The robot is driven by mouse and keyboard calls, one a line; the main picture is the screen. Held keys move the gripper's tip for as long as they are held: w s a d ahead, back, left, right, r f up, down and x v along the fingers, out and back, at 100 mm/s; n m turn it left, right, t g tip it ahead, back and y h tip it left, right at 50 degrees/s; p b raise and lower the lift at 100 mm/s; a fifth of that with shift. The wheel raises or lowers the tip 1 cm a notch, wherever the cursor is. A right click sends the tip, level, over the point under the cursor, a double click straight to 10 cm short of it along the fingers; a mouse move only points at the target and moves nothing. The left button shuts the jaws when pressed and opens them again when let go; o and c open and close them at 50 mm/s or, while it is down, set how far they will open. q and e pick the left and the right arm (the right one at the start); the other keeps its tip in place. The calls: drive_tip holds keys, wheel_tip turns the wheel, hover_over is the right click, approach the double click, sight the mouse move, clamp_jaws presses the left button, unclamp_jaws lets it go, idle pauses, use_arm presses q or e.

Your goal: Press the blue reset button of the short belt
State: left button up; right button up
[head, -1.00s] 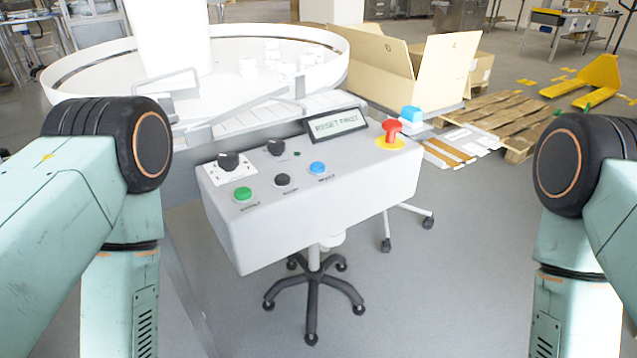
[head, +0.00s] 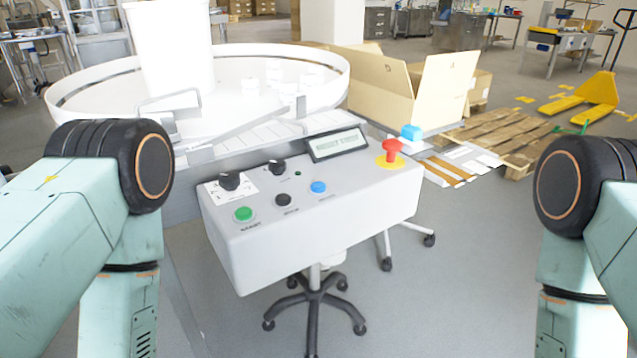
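The blue reset button (head: 318,187) sits on the sloped top of the white control box (head: 310,235), right of a black button (head: 283,200) and a green button (head: 243,214). Two black knobs, a small display (head: 337,144) with text too blurred to read, and a red emergency stop (head: 392,152) on a yellow base share the panel. The box stands on a wheeled stand. My two arms show at the left and right edges, but both grippers are out of view. Nothing touches the buttons.
A large white round table (head: 225,110) with small white jars and a short conveyor lies behind the box. An open cardboard box (head: 415,85), a small blue block (head: 411,132), a wooden pallet (head: 500,133) and a yellow pallet jack (head: 590,97) are at the back right. Grey floor is clear right of the stand.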

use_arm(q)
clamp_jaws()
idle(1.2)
